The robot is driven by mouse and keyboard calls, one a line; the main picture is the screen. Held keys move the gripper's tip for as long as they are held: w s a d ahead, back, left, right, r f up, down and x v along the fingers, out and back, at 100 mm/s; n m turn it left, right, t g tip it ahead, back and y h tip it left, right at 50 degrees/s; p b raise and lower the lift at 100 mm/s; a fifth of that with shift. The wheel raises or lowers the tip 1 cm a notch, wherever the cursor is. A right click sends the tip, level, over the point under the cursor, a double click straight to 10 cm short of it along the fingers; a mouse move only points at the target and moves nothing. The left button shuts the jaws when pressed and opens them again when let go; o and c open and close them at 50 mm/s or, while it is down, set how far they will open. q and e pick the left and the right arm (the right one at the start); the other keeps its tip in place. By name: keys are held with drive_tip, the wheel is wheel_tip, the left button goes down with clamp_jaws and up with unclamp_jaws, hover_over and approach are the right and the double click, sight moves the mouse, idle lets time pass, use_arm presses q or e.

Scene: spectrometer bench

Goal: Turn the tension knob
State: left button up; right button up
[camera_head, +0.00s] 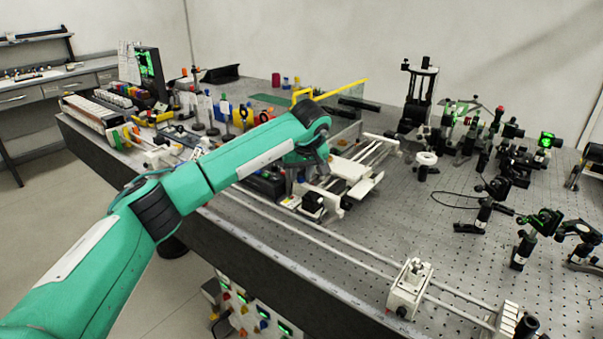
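My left arm reaches in from the lower left over the front edge of the bench. Its wrist bends down, and my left gripper (299,184) is low over a white and black mechanism (345,170) near the front rails. The fingertips are small and partly hidden by the wrist, so I cannot tell whether they are open or touching anything. A black knob-like part (312,202) sits on the mechanism just right of the gripper. I cannot tell whether it is the tension knob. My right gripper is not in view.
The perforated bench (390,230) carries two long rails (330,250) along its front. A white carriage (408,288) stands on them at the lower right. A white round wheel (426,159) on a post and several black optical mounts stand to the right. A yellow-framed clear panel (345,103) rises behind the wrist.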

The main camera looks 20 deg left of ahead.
use_arm(q)
clamp_jaws()
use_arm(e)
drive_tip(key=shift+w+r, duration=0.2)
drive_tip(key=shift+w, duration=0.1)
use_arm(q)
drive_tip(key=n+p, duration=0.1)
drive_tip(key=n, duration=0.1)
drive_tip(key=n+g+y+p, duration=0.1)
drive_tip(key=n, duration=0.2)
drive_tip(key=shift+w+d+r+y+p, duration=0.15)
drive_tip(key=shift+w+d+y+p, duration=0.05)
drive_tip(key=shift+y+p, duration=0.15)
drive_tip(key=shift+n+g+p, duration=0.35)
drive_tip(key=shift+n+g, duration=0.25)
drive_tip(key=shift+n, duration=0.8)
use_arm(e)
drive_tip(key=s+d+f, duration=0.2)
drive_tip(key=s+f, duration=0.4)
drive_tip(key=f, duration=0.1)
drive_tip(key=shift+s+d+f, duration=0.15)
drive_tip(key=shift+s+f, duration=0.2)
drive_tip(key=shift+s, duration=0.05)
use_arm(q)
drive_tip(key=shift+w, duration=0.1)
drive_tip(key=shift+o, duration=1.9)
unclamp_jaws()
